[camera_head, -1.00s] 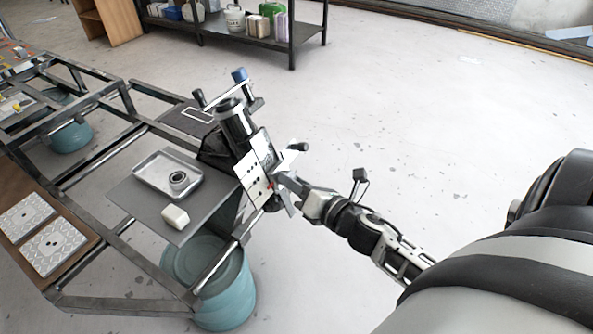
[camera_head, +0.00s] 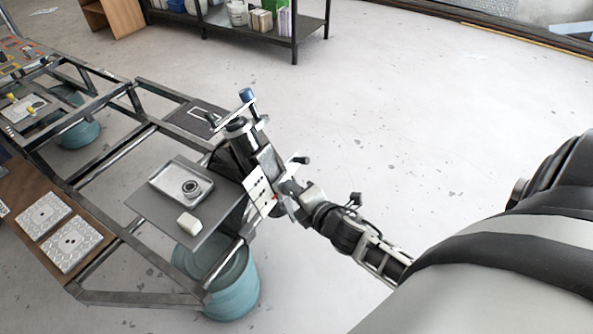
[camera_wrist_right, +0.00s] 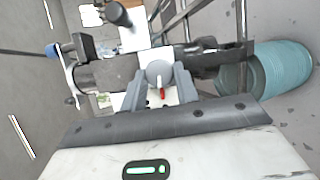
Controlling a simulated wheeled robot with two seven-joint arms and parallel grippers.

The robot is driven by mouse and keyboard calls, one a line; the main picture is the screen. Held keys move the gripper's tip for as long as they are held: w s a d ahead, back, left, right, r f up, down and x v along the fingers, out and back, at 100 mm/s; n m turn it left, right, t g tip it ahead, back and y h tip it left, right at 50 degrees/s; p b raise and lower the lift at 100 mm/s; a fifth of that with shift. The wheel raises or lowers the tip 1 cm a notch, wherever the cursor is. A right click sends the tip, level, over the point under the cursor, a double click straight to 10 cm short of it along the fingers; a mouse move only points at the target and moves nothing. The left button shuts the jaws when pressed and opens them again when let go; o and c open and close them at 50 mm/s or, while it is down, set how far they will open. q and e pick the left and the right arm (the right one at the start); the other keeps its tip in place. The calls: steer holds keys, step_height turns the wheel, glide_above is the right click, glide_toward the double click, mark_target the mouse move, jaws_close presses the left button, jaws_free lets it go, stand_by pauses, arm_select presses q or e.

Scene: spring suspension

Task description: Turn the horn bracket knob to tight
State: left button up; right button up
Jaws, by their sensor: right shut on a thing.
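My right gripper (camera_head: 281,197) is at the white panel (camera_head: 259,186) on the near right side of the black cylinder assembly (camera_head: 240,152). In the right wrist view, its two fingers (camera_wrist_right: 161,92) are shut on a round grey knob (camera_wrist_right: 158,72) in front of that panel. A small red mark (camera_wrist_right: 163,93) shows between the fingers, below the knob. In the head view the gripper hides the knob, and I cannot read its turned position. My left gripper is out of view.
A grey plate on the frame carries a metal tray (camera_head: 160,199) and a pale block (camera_head: 188,223). A teal drum (camera_head: 235,290) stands below. A lever with a blue knob (camera_head: 246,95) rises above the assembly. The floor at right is clear.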

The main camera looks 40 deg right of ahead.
stand_by(0.3)
steer(key=o, duration=1)
steer(key=shift+c, duration=0.2)
steer(key=b+v, duration=0.1)
steer(key=v, duration=1.5)
steer(key=shift+a, duration=0.15)
